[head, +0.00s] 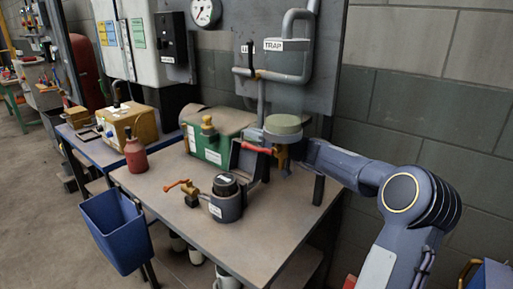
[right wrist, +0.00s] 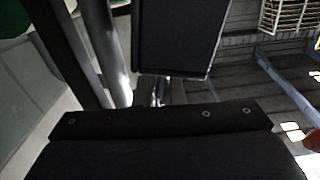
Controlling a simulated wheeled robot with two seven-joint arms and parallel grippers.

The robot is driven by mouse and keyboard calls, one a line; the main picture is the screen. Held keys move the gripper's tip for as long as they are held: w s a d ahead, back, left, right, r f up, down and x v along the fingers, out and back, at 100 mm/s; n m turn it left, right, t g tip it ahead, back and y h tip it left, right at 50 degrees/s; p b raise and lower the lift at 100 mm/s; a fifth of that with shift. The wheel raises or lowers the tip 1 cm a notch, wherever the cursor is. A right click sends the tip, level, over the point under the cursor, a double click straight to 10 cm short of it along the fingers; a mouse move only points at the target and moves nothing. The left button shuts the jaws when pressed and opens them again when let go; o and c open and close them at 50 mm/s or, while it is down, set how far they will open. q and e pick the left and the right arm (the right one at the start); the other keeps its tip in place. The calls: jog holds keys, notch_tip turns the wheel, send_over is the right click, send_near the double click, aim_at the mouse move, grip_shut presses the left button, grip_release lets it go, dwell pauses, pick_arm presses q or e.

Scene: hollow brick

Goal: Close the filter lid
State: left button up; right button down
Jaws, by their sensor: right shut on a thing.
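The filter (head: 226,206) is a round dark grey housing with a white label, standing on the workbench in the head view. A black round insert (head: 225,184) shows in its open top. The dark filter lid (head: 247,166) stands raised behind the housing, on its right. My right gripper (head: 262,163) reaches in from the right and is shut on the lid; the contact itself is largely hidden. The right wrist view shows mostly dark gripper parts, and I cannot make out the lid there. My left gripper is not in view.
An orange-handled valve (head: 184,188) sits left of the filter. A red lever (head: 257,149) and piping stand close behind my gripper. A green box (head: 208,145), a red bottle (head: 136,156) and a blue bin (head: 117,232) are to the left. The front of the workbench (head: 255,248) is clear.

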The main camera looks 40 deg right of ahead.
jog(key=shift+a, duration=0.1)
jog(key=c, duration=1.5)
grip_release()
jog(key=shift+r, duration=0.1)
